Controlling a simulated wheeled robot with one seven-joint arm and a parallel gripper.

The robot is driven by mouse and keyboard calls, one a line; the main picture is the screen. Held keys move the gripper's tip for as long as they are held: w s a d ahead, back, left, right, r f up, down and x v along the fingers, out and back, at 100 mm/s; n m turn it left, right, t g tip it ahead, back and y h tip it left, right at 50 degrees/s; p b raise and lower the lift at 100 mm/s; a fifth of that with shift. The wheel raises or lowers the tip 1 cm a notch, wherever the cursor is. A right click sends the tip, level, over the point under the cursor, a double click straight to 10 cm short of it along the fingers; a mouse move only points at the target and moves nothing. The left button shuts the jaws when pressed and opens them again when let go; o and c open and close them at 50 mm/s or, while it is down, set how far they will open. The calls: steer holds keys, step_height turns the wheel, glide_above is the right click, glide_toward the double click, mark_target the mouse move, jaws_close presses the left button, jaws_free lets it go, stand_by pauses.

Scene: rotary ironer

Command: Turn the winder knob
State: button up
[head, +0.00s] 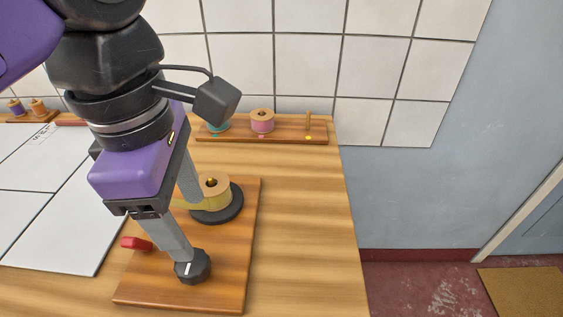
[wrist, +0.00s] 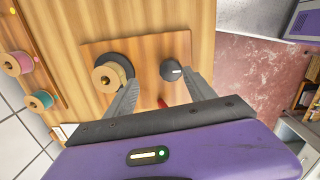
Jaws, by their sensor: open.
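The winder knob (head: 193,267) is dark, faceted and has a white line on top. It sits at the front right of a brown wooden board. The knob also shows in the wrist view (wrist: 172,70), close to the tip of the right finger. My gripper (head: 188,229) is open and empty, pointing down over the board. In the head view one finger overlaps the knob's rear edge; I cannot tell whether they touch. In the wrist view the knob lies near the right end of the gap between my fingertips (wrist: 163,82), the spool near the left.
A spool of yellow ribbon (head: 214,192) stands on a dark disc behind the knob. A red piece (head: 136,243) is at the board's left. A wooden rack (head: 290,135) holds pink and teal spools at the back. White panels lie left; bare table is right.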

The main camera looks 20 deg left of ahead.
mark_target(193, 265)
steer(key=shift+s+a+m+g, duration=0.2)
steer(key=shift+s+m, duration=0.1)
steer(key=shift+s, duration=0.15)
steer(key=shift+s+a+m+g, duration=0.2)
steer(key=shift+s+m, duration=0.1)
steer(key=shift+s, duration=0.15)
steer(key=shift+d+f, duration=0.1)
steer(key=shift+f, duration=3.8)
steer(key=c, duration=1.4)
steer(key=shift+o, duration=0.2)
steer(key=shift+b, duration=0.3)
